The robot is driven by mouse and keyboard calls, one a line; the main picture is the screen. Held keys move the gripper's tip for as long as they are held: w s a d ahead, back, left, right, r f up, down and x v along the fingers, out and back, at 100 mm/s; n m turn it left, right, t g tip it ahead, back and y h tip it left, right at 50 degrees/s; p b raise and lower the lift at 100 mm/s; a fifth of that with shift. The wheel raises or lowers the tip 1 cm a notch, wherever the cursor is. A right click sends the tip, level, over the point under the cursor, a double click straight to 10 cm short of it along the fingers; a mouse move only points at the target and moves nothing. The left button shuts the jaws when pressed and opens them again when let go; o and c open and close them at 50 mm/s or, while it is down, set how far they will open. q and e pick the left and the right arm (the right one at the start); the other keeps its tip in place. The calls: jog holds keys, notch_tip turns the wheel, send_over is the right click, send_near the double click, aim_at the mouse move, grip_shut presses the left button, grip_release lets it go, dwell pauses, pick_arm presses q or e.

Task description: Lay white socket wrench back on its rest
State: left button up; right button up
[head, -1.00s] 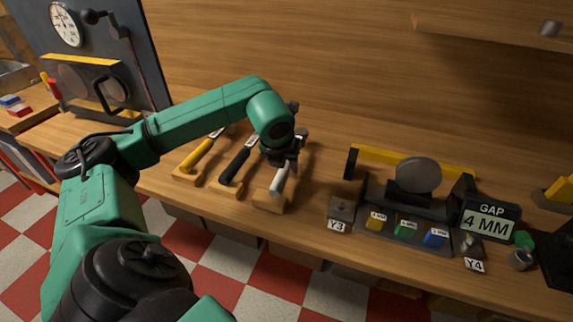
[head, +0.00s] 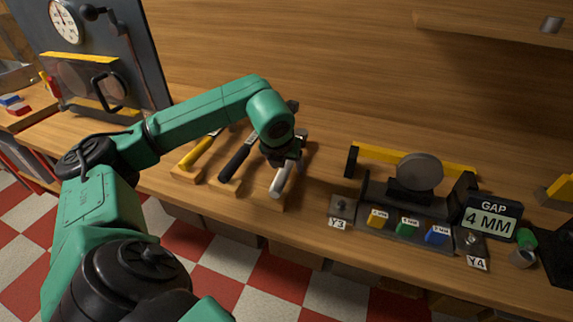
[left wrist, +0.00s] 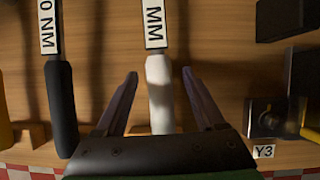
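The white socket wrench (head: 280,181) lies along its wooden rest (head: 270,204), at the right end of a row of wrenches. Its white handle (left wrist: 160,95) and a label ending in "MM" show in the left wrist view. My left gripper (head: 287,160) is over the wrench. In the left wrist view the left gripper (left wrist: 158,77) has its fingers spread, one on each side of the handle, with gaps between. The gripper hides the wrench's far part in the head view. My right gripper is not in view.
A black-handled wrench (head: 236,162) and a yellow-handled wrench (head: 197,152) lie to the left on similar rests. To the right are the Y3 block (head: 341,206), a fixture with coloured blocks and a "GAP 4 MM" display (head: 491,217). Bare bench lies between.

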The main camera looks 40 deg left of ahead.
pick_arm(q)
jog(key=p+v, duration=0.1)
jog(key=v, duration=1.3)
jog(key=shift+r, duration=0.25)
jog(key=shift+r+p, duration=0.1)
jog(key=shift+p, duration=0.2)
